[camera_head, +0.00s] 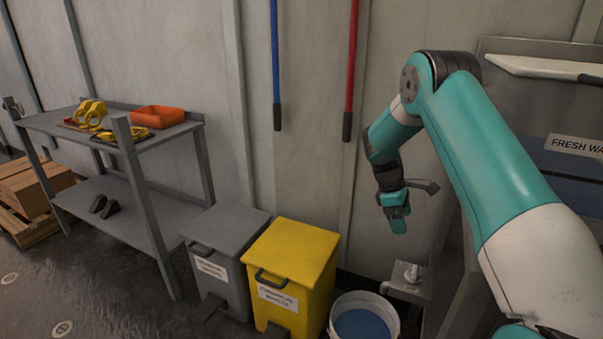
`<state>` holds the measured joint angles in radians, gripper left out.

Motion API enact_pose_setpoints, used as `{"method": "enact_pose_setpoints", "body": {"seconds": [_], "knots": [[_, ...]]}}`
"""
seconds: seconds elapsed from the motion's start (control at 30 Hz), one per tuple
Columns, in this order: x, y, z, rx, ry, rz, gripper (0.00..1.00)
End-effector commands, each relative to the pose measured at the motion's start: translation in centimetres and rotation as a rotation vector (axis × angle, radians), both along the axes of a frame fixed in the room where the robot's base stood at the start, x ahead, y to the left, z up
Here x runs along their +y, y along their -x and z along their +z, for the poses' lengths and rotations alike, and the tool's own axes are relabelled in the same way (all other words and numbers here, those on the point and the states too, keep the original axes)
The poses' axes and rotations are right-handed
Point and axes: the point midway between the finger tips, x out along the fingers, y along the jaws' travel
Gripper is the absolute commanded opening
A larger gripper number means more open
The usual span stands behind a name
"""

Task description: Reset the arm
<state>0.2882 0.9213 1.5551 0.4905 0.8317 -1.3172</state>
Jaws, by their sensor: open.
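My arm, teal and white, comes in from the lower right, rises to a bent elbow at the upper right and hangs down from there. My gripper (396,213) is at its lower end, pointing down in front of the grey wall. It hangs above the white bucket and the grey tap fixture, apart from both. Nothing shows between its jaws. The fingers are small in this view and seen partly edge-on.
A white bucket (391,307) with blue contents stands below my gripper, beside a tap fixture (407,284). A yellow bin (303,263) and a grey bin (222,255) stand left. A grey workbench (181,130) holds an orange tray (158,117). Blue and red poles hang on the wall.

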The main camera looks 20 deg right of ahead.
Motion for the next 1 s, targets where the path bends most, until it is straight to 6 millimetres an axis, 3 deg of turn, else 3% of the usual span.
{"method": "enact_pose_setpoints", "body": {"seconds": [0.17,0.27,0.37,0.47,0.6,0.7,0.8,1.0], "knots": [[0.8,-0.2,0.7,-0.016,-0.005,0.003,0.79],[3.6,-0.7,3.1,-0.069,-0.022,0.005,0.79],[8.8,-0.5,7.0,-0.157,-0.064,0.001,0.79],[15.3,1.2,11.0,-0.241,-0.14,-0.009,0.79],[23.7,6.2,15.8,-0.324,-0.267,-0.036,0.79],[28.3,10.7,18.1,-0.347,-0.357,-0.058,0.79],[31.5,15.0,19.5,-0.35,-0.432,-0.078,0.79],[35.7,22.9,21.1,-0.324,-0.553,-0.108,0.79]]}}
